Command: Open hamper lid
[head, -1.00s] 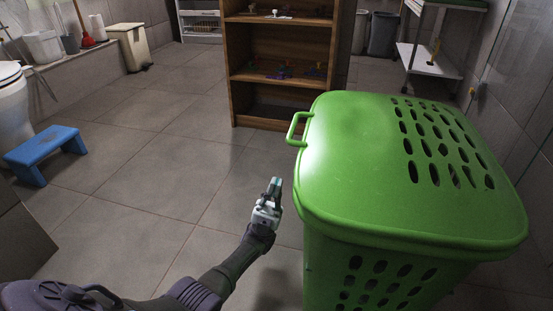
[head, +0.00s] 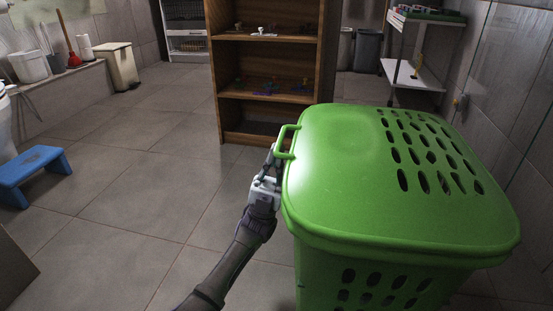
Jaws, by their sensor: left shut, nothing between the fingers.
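The green hamper (head: 372,290) stands on the right of the head view, with slots in its side. Its green lid (head: 345,190) lies flat on it and is closed. A loop handle (head: 283,139) sticks out from the lid's left edge. My left gripper (head: 272,160) is at the handle, its fingertips beside or just under the loop. It is shut with nothing held. Whether it touches the handle I cannot tell. My right gripper is out of view.
A wooden shelf (head: 265,92) with small items stands behind the hamper. A white cart (head: 414,80) stands at the back right by the tiled wall. A blue stool (head: 33,172) is at the left. The floor between stool and hamper is clear.

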